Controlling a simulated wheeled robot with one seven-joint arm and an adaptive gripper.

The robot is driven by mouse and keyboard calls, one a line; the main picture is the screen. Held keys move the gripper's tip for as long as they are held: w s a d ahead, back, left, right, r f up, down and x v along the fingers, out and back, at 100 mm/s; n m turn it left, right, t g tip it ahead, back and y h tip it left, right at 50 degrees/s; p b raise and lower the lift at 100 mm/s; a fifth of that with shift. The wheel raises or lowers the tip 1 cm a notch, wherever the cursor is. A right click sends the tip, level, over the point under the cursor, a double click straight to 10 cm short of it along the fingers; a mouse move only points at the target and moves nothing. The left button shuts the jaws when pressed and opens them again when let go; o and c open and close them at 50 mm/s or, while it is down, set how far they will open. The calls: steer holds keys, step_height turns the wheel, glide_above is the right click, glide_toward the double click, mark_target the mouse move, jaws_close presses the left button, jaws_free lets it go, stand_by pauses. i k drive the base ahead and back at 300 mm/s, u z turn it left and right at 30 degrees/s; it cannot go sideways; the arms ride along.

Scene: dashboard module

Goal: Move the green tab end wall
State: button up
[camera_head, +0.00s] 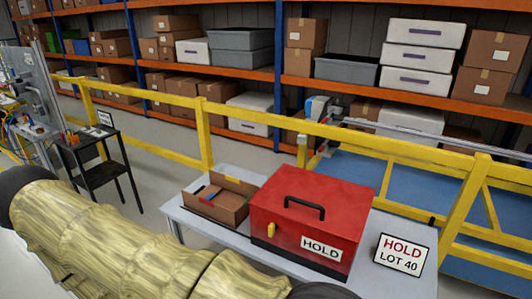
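I cannot make out a green tab or an end wall in this view. An open brown cardboard box (229,212) sits on the grey table (192,226), left of a red case. Small items lie in it, including a blue piece and a red piece, too small to name. My arm, in a yellowish sleeve, crosses the lower left and covers part of the near side of the table. My gripper is not in view.
The red case (332,220) has a black handle, a yellow latch and a HOLD label. A HOLD LOT 40 sign (402,254) stands at its right. Yellow railings (203,135) run behind the table. A small black stand (104,165) is at left; shelves of boxes line the back.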

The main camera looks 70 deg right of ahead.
mark_target(242, 212)
steer(key=k, duration=0.3)
steer(key=z, duration=0.8)
